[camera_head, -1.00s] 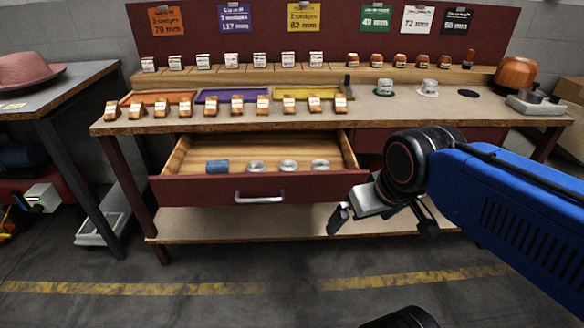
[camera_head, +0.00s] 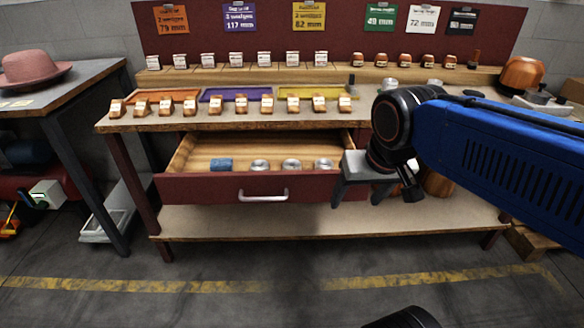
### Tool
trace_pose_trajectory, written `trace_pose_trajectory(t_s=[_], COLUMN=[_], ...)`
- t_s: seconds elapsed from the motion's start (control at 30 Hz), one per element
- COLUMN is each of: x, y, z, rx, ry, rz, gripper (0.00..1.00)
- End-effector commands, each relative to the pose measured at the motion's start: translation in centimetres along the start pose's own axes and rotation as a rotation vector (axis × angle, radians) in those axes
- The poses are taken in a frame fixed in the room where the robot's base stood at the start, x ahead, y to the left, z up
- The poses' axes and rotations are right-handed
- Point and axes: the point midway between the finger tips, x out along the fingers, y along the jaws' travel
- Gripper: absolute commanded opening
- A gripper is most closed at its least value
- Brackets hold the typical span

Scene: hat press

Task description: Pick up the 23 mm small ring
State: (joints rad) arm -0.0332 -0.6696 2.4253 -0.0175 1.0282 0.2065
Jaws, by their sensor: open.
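Three small silver rings or discs sit in a row in the open drawer: a left one (camera_head: 259,165), a middle one (camera_head: 291,165) and a right one (camera_head: 324,164). They look alike, and I cannot tell which is 23 mm. The wooden drawer (camera_head: 180,157) has a dark red front with a metal handle. My gripper (camera_head: 357,201) is open and empty, fingers pointing down, at the right end of the drawer front. It appears to the right of and lower than the rings in the picture.
A blue cylinder (camera_head: 221,164) lies left of the rings. Above the drawer, the workbench top (camera_head: 230,122) carries several small wooden blocks and coloured trays. A lower shelf (camera_head: 300,222) is mostly clear. A side table (camera_head: 50,93) with a pink hat stands left.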

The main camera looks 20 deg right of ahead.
Motion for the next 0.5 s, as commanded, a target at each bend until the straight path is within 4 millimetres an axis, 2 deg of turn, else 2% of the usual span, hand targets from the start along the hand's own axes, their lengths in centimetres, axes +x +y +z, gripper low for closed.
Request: trace_pose_trajectory(t_s=[0.03,0.23,0.5], x=[-0.4,-1.9,-2.5], y=[-0.5,-2.4,-5.4], z=[-1.6,-7.0,-14.2], rx=[0.043,0.248,0.523], ry=[-0.018,-0.077,-0.140], rz=[0.005,0.037,0.107], gripper=[0.66,0.66,0.66])
